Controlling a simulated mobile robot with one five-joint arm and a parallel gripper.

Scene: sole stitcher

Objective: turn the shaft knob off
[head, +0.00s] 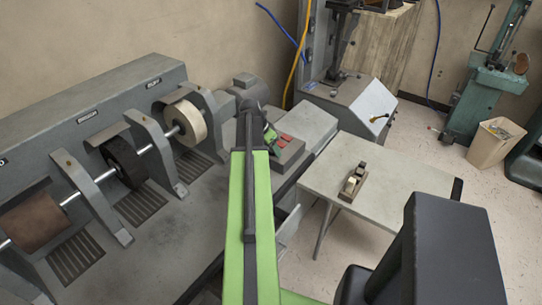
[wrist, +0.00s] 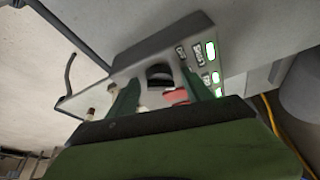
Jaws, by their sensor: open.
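The control panel (wrist: 140,62) is a grey tilted box face in the wrist view. A round black knob (wrist: 159,75) sits on it, beyond and between my fingertips. I cannot tell whether the fingers touch it or which way it is turned. A red button (wrist: 176,96) lies just below the knob, partly behind the right finger. In the head view the control box (head: 291,158) shows red parts, and my arm hides the knob.
Green-lit switches (wrist: 211,50) with labels line the panel's right side. The grey machine (head: 90,120) carries a brown roller (head: 35,222), a black wheel (head: 122,162) and a white wheel (head: 185,124) left of my arm. A table (head: 400,185) with a small tool (head: 353,182) stands right.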

